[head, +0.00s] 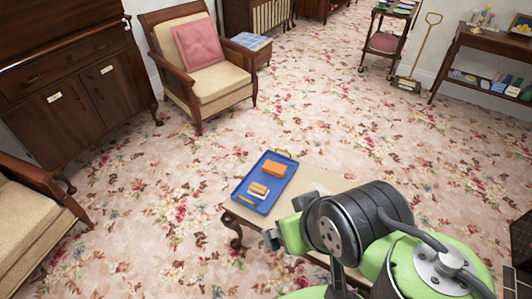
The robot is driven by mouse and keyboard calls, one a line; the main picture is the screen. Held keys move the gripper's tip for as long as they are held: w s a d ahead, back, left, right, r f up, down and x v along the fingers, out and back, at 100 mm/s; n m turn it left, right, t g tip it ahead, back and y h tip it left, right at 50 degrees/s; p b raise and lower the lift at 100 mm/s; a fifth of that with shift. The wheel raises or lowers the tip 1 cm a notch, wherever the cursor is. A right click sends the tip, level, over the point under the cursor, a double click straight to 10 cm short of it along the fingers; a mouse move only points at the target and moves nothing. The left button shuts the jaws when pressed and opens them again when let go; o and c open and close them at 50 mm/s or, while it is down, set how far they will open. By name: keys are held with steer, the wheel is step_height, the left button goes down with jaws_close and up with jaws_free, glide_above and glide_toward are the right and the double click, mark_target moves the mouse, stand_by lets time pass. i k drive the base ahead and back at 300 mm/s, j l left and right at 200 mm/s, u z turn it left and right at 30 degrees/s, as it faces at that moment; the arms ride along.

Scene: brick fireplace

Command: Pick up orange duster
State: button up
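The orange duster (276,168), a small orange block, lies near the far end of a blue tray (245,203). The tray lies on the left end of a low table (318,180) with dark carved legs. My gripper (272,238) seems to be the dark grey end of my arm, at the near left edge of the table. It is below the tray in the picture and apart from the duster. My arm hides part of the table, and I cannot tell whether the fingers are open or shut.
A tan and white brush-like block (259,189) and a small yellow item lie on the tray nearer me. A wooden armchair (220,87) with a pink cushion (198,44) stands behind, and a dark cabinet (85,85) at left. The flowered carpet around the table is clear.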

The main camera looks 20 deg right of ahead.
mark_target(278, 171)
steer(key=z, duration=1.25)
steer(key=k+j+u, duration=0.1)
steer(key=j, duration=0.2)
steer(key=j+u, duration=0.25)
steer(key=u, duration=0.2)
steer(key=j+u, duration=0.25)
steer(key=u, duration=0.2)
steer(key=j+u, duration=0.25)
steer(key=u, duration=0.2)
steer(key=i+j+u, duration=0.15)
steer(key=u, duration=0.25)
steer(key=i+j+u, duration=0.2)
steer(key=u, duration=0.2)
steer(key=i+j+u, duration=0.1)
steer(key=u, duration=0.3)
steer(key=i+z, duration=0.35)
steer(key=i+j+z, duration=0.2)
steer(key=i+z, duration=0.15)
steer(key=i, duration=0.25)
steer(key=i+l+z, duration=0.2)
steer(key=z, duration=0.25)
steer(key=i+l+z, duration=0.1)
steer(key=i+z, duration=0.55)
steer(key=z, duration=0.2)
steer(key=i+j+z, duration=0.1)
steer(key=i+z, duration=0.2)
steer(key=z, duration=0.15)
steer(key=i+j+z, duration=0.2)
steer(key=z, duration=0.25)
steer(key=i, duration=0.1)
